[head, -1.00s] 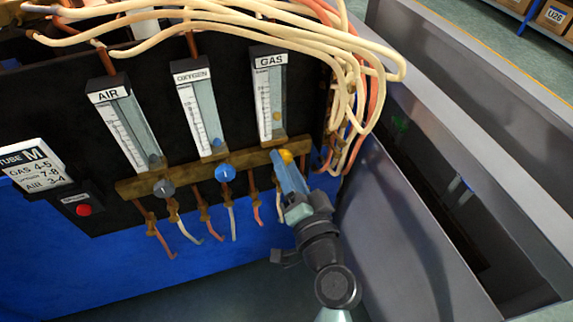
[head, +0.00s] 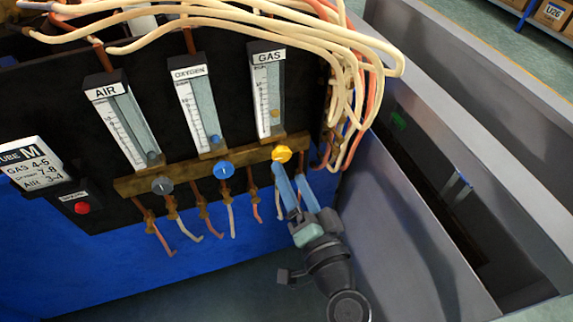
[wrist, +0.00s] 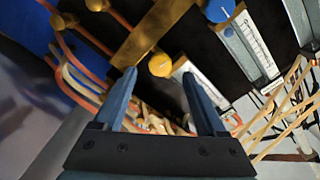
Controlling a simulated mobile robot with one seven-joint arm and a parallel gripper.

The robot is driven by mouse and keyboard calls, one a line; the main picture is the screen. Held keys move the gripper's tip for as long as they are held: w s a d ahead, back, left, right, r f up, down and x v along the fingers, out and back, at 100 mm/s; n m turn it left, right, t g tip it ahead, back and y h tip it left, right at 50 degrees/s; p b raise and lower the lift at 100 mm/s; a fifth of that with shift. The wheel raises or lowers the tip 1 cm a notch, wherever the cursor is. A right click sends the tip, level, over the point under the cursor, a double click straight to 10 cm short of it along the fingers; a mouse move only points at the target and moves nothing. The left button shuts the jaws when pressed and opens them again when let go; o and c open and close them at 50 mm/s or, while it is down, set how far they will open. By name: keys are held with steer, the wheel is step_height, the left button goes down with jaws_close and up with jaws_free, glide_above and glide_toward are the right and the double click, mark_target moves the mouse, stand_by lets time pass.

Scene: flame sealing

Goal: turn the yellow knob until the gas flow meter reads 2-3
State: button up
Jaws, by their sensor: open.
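The yellow knob (head: 281,154) sits on the brass bar below the gas flow meter (head: 268,95). In the meter's tube a small yellowish float shows in the lower part; the scale is too small to read. My gripper (head: 289,174) is open and empty, with its blue fingers just below and right of the knob, apart from it. In the wrist view the yellow knob (wrist: 160,64) lies ahead of my open gripper (wrist: 158,75), between the lines of the two fingers. Nothing is held.
The blue oxygen knob (head: 224,170) and grey air knob (head: 162,185) share the brass bar (head: 195,176) to the left. Pale hoses (head: 350,90) hang to the right of the gas meter. A grey metal wall (head: 400,220) stands close on the right.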

steer(key=v, duration=0.9)
steer(key=shift+w+r, duration=0.1)
steer(key=shift+w, duration=0.05)
steer(key=w+a+r+n+t, duration=0.2)
steer(key=w+r+n, duration=0.15)
steer(key=r, duration=0.95)
steer(key=w+a+r+n+t, duration=0.25)
steer(key=w+r, duration=0.25)
steer(key=r, duration=0.7)
steer(key=s+r+t+h, duration=0.3)
steer(key=s+r, duration=0.2)
steer(key=r, duration=0.7)
steer(key=s+r+t+h, duration=0.3)
steer(key=s+r, duration=0.2)
steer(key=r, duration=0.6)
step_height(320, 180, up, 30)
steer(key=w+p, duration=0.1)
steer(key=p, duration=2.9)
steer(key=shift+f+n, duration=0.15)
steer(key=shift+n, duration=0.25)
steer(key=shift+w+a+f, duration=0.1)
steer(key=shift+a+f, duration=0.05)
